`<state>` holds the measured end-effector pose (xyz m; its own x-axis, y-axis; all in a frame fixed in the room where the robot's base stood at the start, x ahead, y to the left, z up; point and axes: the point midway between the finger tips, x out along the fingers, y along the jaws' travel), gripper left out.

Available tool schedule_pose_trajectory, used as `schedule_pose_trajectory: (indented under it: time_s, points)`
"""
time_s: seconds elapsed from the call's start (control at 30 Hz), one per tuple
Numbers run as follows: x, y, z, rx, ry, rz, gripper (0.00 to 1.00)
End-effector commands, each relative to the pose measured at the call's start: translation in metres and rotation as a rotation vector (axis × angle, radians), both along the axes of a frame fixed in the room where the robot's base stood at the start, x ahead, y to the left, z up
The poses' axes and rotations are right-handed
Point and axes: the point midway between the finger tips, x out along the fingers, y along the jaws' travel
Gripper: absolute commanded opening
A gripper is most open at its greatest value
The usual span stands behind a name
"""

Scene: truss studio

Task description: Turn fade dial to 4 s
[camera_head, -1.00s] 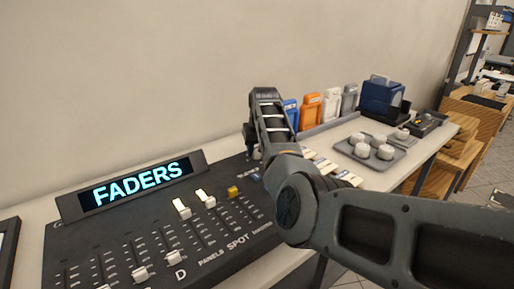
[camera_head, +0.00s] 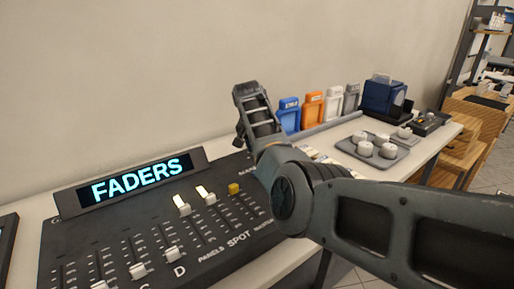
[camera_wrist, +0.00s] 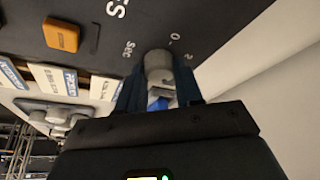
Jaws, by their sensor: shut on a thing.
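The fade dial (camera_wrist: 158,62) is a grey round knob on the dark console (camera_head: 58,238). In the wrist view it sits between the two fingers of my gripper (camera_wrist: 160,88), which is shut on it. The printed marks "0" and "2" and the word "sec" show beside the dial. Its pointer and the mark for 4 cannot be made out. A blue patch shows between the fingers below the knob. In the head view my wrist stands over the console's far right end, and the dial is hidden behind my arm.
The console display (camera_head: 135,182) reads FADERS. An orange button (camera_wrist: 61,36) lies near the dial. To the right are coloured holders (camera_head: 313,108), a tray (camera_head: 347,147) of round pucks and a blue box (camera_head: 383,95).

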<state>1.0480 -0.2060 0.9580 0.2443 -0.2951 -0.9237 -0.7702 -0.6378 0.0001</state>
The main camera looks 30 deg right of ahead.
Motion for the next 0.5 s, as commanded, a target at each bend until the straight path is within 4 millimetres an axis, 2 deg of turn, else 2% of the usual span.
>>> schedule_pose_trajectory:
  time_s: [0.33,0.37,0.5]
  points:
    - [-0.0002,-0.0001,-0.0001,0.001,0.000,-0.003,0.05]
    - [-0.0002,-0.0001,-0.0001,0.001,0.000,-0.003,0.36]
    - [-0.0002,-0.0001,-0.0001,0.001,0.001,-0.002,0.50]
